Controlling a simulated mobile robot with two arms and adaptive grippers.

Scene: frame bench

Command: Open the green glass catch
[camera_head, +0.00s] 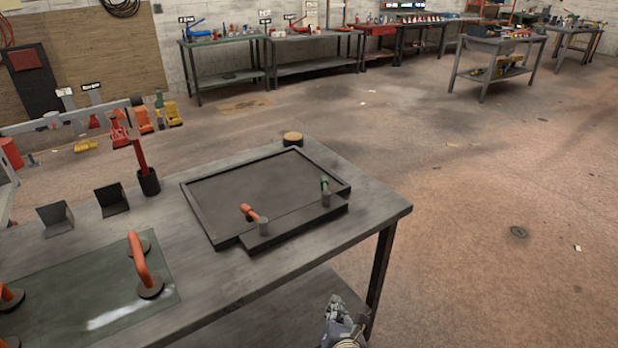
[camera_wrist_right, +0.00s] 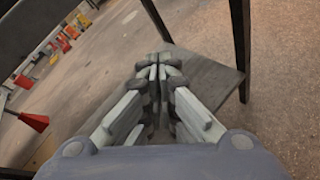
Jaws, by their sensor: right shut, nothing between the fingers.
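The green glass catch (camera_head: 324,184) is a small lever on a short grey post at the right end of the dark frame's (camera_head: 215,237) near ledge. An orange catch (camera_head: 249,211) sits on a similar post further left on that ledge. My right gripper (camera_head: 335,305) is below and in front of the bench's right end, well apart from both catches. In the right wrist view its fingers (camera_wrist_right: 160,72) are together with nothing between them, and the catch does not show. My left gripper is not in view.
The bench top (camera_head: 375,208) has a free strip right of the frame. A glass pane (camera_head: 80,285) with orange handles (camera_head: 139,262) lies at left. A dark cup (camera_head: 149,183) holding a red-handled tool stands behind it. A bench leg (camera_head: 380,265) and lower shelf (camera_wrist_right: 205,80) are near my right gripper.

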